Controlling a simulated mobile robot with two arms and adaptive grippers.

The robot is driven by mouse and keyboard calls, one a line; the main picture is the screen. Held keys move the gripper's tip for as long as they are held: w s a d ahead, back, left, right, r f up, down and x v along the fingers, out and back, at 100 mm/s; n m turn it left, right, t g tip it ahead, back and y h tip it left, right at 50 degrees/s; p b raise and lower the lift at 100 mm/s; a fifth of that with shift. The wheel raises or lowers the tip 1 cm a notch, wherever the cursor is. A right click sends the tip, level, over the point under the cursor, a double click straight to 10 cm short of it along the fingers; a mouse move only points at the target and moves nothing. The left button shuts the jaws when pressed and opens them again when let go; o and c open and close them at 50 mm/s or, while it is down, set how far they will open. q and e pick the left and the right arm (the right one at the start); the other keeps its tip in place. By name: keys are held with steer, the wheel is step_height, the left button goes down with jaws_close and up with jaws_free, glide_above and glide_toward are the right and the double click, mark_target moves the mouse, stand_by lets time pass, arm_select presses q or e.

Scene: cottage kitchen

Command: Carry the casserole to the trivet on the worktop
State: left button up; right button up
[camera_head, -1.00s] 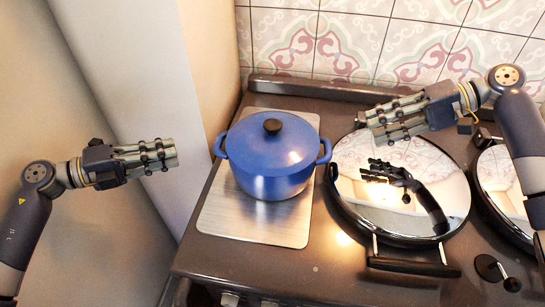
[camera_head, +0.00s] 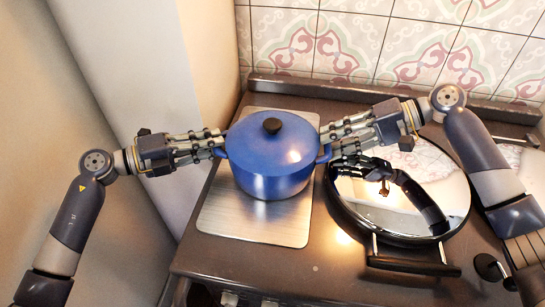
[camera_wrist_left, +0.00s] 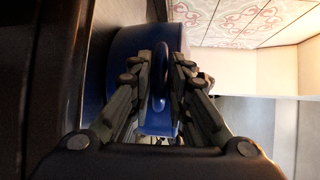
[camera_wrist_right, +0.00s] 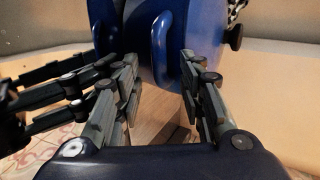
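The blue casserole (camera_head: 271,165), lidded with a black knob, stands upright on a brushed metal plate (camera_head: 247,231) on the dark stove top. My left gripper (camera_head: 221,146) is at its left handle. In the left wrist view the handle (camera_wrist_left: 161,85) sits closely between the fingers, which look shut on it. My right gripper (camera_head: 326,142) is at the right handle. In the right wrist view its fingers stand apart on either side of the handle (camera_wrist_right: 160,45), with visible gaps. I see no separate trivet in these views.
A round mirrored lid (camera_head: 405,195) with a bar handle (camera_head: 412,266) lies right of the casserole, under my right arm. A second round lid is partly visible at the right edge. The tiled wall (camera_head: 345,45) rises behind, and a pale wall (camera_head: 207,60) stands close on the left.

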arm_select(q)
jaws_close()
arm_select(e)
steer(key=c, duration=0.4)
jaws_close()
arm_select(q)
steer(key=shift+r, duration=0.4)
arm_select(e)
steer(key=shift+w+r, duration=0.1)
steer(key=shift+r, duration=0.25)
arm_select(q)
steer(key=shift+w, duration=0.2)
arm_select(e)
steer(key=shift+w, duration=0.1)
